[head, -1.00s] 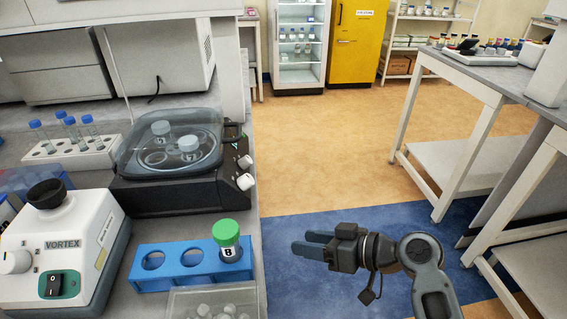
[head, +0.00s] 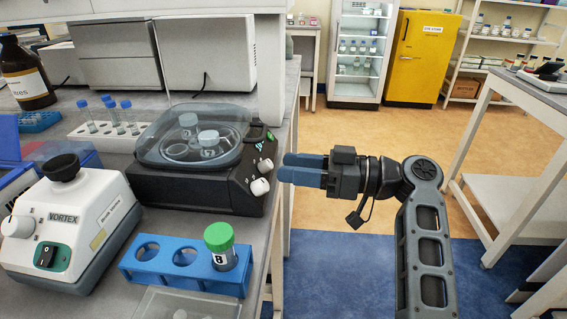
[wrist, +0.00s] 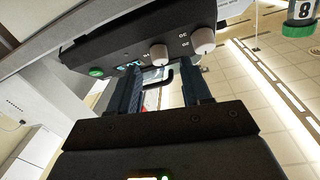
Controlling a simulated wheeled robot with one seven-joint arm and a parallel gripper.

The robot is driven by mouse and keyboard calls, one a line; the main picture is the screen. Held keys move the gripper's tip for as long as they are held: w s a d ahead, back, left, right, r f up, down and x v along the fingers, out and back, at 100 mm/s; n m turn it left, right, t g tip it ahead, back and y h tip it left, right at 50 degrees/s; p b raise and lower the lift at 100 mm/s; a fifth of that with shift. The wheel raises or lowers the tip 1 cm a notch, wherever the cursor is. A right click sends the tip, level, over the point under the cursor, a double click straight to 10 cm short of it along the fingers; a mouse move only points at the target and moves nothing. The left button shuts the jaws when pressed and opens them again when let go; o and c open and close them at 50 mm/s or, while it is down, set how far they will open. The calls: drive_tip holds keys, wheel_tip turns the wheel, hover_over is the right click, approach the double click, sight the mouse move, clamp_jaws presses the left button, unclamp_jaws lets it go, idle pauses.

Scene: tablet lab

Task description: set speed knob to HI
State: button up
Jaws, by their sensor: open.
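A black lidded machine (head: 196,188) stands on the bench, with two white knobs on its right side: a nearer one (head: 260,187) and a farther one (head: 265,166). Both also show in the wrist view, one knob (wrist: 160,55) just beyond the gap between my fingertips and the other (wrist: 204,41) past the right finger. I cannot tell which is the speed knob, and I cannot read their settings. My gripper (head: 285,169) is open and empty, just right of the knobs in the head view. Contact with a knob is not visible.
A vortex mixer (head: 88,225) with its own white knob (head: 18,226) stands at front left. A blue rack (head: 165,272) holds a green-capped vial (head: 221,250). A tube rack (head: 95,138) stands behind. The floor right of the bench is open.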

sight(266, 166)
drive_tip(key=shift+w+a, duration=0.2)
drive_tip(key=shift+a, duration=1.15)
drive_tip(key=shift+c, duration=0.3)
clamp_jaws()
